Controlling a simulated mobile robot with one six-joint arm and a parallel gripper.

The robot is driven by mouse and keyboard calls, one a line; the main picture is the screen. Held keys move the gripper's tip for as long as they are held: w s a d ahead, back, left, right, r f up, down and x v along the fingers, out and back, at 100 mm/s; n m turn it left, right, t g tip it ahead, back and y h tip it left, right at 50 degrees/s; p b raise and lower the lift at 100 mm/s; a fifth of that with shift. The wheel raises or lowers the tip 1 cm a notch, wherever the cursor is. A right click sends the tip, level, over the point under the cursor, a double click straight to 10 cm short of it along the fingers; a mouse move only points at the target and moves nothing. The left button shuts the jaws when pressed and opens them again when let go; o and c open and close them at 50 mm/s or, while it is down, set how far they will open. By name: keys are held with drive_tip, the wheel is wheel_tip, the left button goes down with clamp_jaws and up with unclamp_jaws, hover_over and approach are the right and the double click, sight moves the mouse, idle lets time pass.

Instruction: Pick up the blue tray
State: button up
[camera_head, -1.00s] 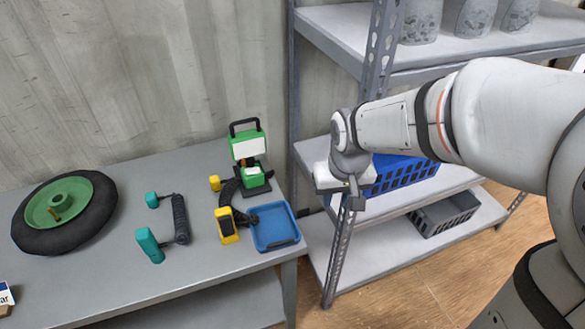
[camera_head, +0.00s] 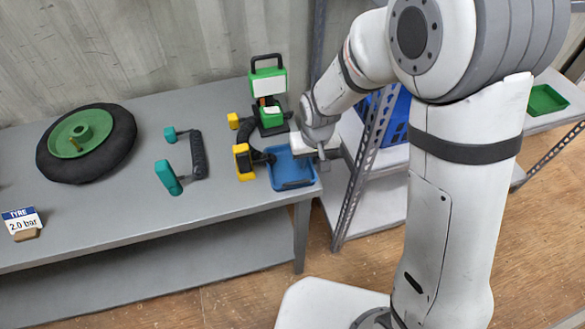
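The blue tray (camera_head: 292,174) is a small shallow tray lying flat at the right end of the grey table, near its front corner. My gripper (camera_head: 318,152) is over the tray's right rear part and hides some of it. The gripper points downward. Its fingers are small and partly hidden, so I cannot tell whether they are open or shut, or whether they touch the tray. The tray appears to rest on the table.
Left of the tray are a yellow-handled black tool (camera_head: 243,160) and a green device (camera_head: 268,88). Teal-handled grips (camera_head: 197,155), a wheel (camera_head: 86,142) and a tyre sign (camera_head: 22,222) share the grey table (camera_head: 110,225). A shelf with a blue crate (camera_head: 398,115) stands right. A green tray (camera_head: 545,100) lies farther right.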

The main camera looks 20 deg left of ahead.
drive_tip(key=shift+f, duration=0.15)
clamp_jaws()
idle(0.5)
